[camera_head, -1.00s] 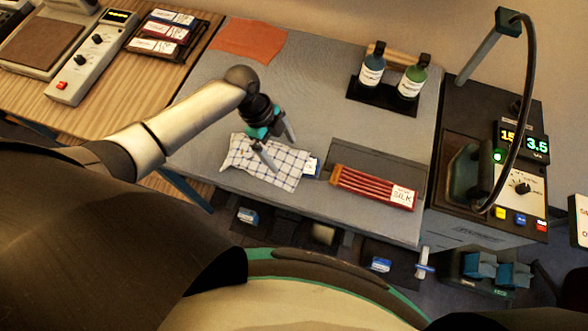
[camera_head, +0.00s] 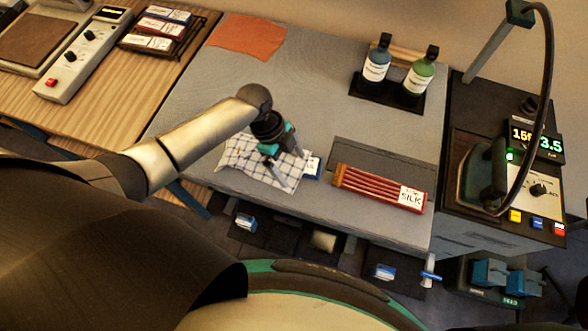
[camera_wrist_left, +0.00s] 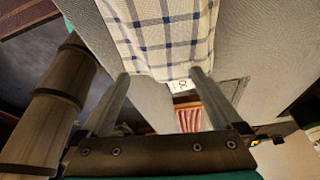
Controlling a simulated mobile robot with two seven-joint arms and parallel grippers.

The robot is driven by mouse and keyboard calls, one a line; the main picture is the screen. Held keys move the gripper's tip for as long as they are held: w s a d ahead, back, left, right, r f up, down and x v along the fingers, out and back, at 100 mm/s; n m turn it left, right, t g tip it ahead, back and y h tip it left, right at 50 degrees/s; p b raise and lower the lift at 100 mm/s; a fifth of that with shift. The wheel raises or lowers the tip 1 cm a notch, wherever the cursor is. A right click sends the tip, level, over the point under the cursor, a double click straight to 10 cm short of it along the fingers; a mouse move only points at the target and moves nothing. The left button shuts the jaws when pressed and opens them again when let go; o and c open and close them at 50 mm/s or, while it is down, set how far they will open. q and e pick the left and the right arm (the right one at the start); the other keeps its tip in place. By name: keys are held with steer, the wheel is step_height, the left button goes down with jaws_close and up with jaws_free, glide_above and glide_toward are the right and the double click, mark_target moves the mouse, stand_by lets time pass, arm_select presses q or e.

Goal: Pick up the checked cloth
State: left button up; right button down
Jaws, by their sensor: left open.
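The checked cloth (camera_head: 240,155), white with dark blue lines, lies on the grey table mat at its front left part. It also fills the upper middle of the left wrist view (camera_wrist_left: 165,30). My left gripper (camera_head: 291,170) is open over the cloth's right part, and its fingers and wrist hide some of it. In the left wrist view the open gripper (camera_wrist_left: 160,75) has its fingertips at the cloth's near edge, one towards each side, with nothing held. I cannot tell whether the tips touch the cloth. My right gripper is in neither view.
A small white and blue label card (camera_head: 312,166) lies at the cloth's right edge. A red striped bundle labelled SILK (camera_head: 375,187) lies farther right. Two bottles (camera_head: 376,66) stand in a black holder behind. An orange cloth (camera_head: 248,36) lies at the back left. The mat's middle is clear.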

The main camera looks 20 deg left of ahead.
arm_select(q)
steer(key=shift+c, duration=0.8)
steer(key=shift+s+f, duration=0.1)
steer(key=shift+s, duration=0.05)
steer(key=c, duration=1.3)
jaws_close()
step_height(320, 180, up, 12)
steer(key=p, duration=0.6)
step_height(320, 180, up, 9)
